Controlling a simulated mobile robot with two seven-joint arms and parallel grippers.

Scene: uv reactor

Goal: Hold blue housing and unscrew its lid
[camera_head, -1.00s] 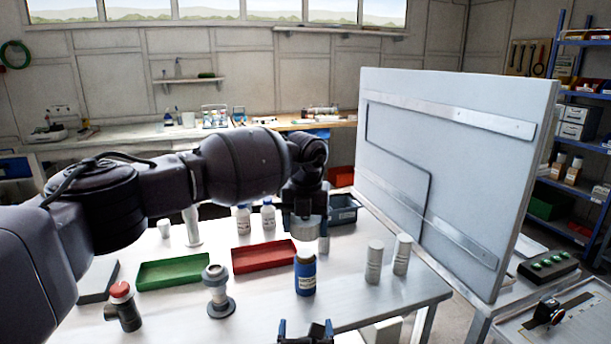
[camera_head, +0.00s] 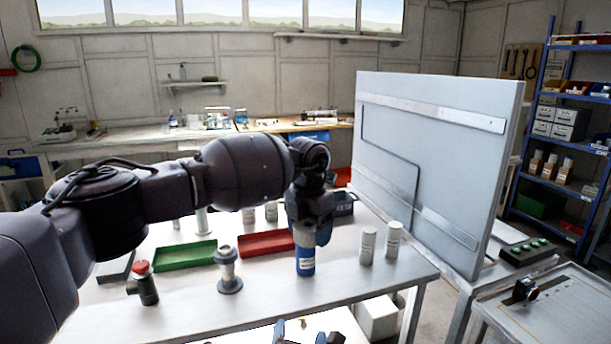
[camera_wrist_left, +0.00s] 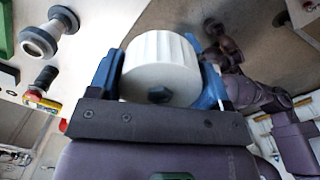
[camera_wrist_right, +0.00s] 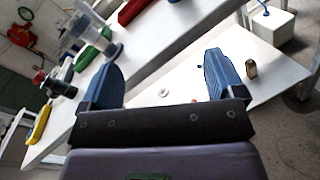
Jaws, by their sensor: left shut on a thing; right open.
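The blue housing (camera_head: 306,262) stands upright on the table in the head view. My left gripper (camera_head: 307,240) points down right above it and hides its top. In the left wrist view, my left gripper (camera_wrist_left: 158,65) is shut on a wide white ribbed lid (camera_wrist_left: 165,62) between its blue fingers. The lid hides what is below it, so I cannot tell whether it sits on the housing. My right gripper (camera_head: 304,336) is low at the bottom edge of the head view. In the right wrist view it (camera_wrist_right: 162,68) is open and empty.
Two white cylinders (camera_head: 368,246) (camera_head: 392,242) stand right of the housing. A grey flanged fitting (camera_head: 228,280), a red-topped part (camera_head: 146,287), a green tray (camera_head: 185,262) and a red tray (camera_head: 262,249) are to the left. A large upright panel (camera_head: 436,130) stands at the right.

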